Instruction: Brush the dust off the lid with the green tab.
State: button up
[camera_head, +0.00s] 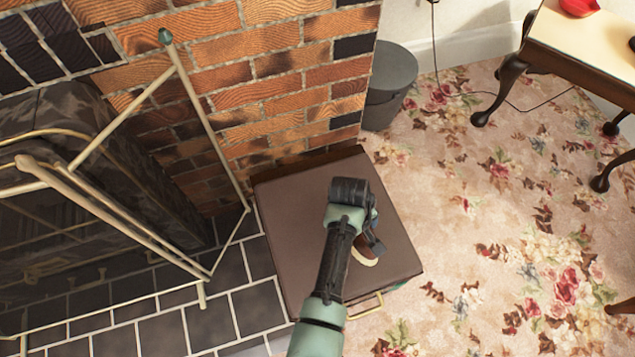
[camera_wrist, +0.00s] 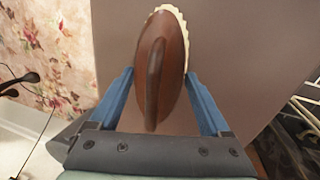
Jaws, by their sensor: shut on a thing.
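A brown box with a flat square lid (camera_head: 295,215) stands on the floor beside the brick wall. The lid also fills much of the wrist view (camera_wrist: 240,40). My arm hides the middle of the lid. I cannot tell whether the bristles touch it.
A brass-framed fire screen (camera_head: 205,120) stands left of the box, on dark hearth tiles (camera_head: 255,305). A grey bin (camera_head: 388,85) is behind the box. A wooden table (camera_head: 575,45) stands at the upper right. The flowered carpet (camera_head: 480,240) is open to the right.

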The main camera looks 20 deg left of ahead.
jog(key=shift+s+d+r+p, duration=0.1)
jog(key=shift+s+r+p, duration=0.1)
jog(key=shift+r+p, duration=0.65)
jog(key=shift+r, duration=0.45)
notch_tip(320, 180, up, 6)
jog(key=p, duration=0.6)
jog(key=shift+w+f, duration=0.1)
jog(key=shift+f, duration=0.15)
